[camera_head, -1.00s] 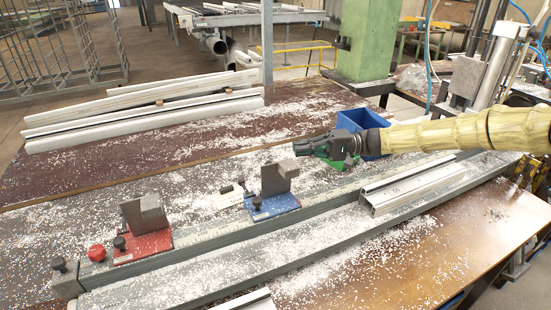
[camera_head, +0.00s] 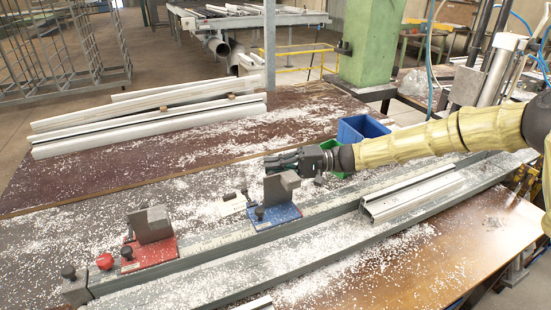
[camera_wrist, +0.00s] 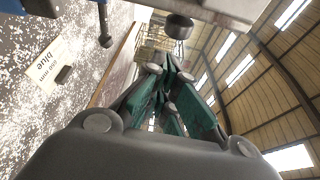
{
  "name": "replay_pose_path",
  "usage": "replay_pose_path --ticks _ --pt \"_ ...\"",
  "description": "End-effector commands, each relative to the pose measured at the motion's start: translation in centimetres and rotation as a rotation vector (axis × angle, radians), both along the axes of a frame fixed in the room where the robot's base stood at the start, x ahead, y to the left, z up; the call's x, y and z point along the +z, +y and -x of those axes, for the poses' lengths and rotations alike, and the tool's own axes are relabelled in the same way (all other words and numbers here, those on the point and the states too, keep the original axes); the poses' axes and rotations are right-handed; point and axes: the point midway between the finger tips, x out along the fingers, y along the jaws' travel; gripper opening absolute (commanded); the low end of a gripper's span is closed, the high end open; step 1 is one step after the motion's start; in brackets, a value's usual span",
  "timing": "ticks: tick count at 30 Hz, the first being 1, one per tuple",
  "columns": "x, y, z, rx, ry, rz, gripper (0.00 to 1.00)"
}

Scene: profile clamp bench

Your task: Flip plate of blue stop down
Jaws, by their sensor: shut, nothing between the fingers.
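The blue stop (camera_head: 274,216) sits on the rail in the middle of the bench, with a blue base and a dark knob. Its dark grey plate (camera_head: 276,190) stands up from the base. My gripper (camera_head: 267,163) is shut and empty, just above and behind the plate's top in the head view; I cannot tell if they touch. In the wrist view its fingers (camera_wrist: 172,72) with teal sides are together.
Green and blue bins (camera_head: 362,128) are behind my arm. A pale profile (camera_head: 410,195) lies at right.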

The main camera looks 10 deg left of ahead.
Motion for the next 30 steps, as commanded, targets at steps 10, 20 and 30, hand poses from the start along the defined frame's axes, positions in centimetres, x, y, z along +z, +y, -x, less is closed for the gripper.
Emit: replay_pose_path --ticks 10,20,30 --pt "0.0 -1.0 1.4 0.0 0.0 0.0 0.0" --pt "0.0 -1.0 1.4 0.0 -0.002 -0.002 0.0" --pt "0.2 -0.6 1.8 0.01 -0.042 -0.029 0.0"
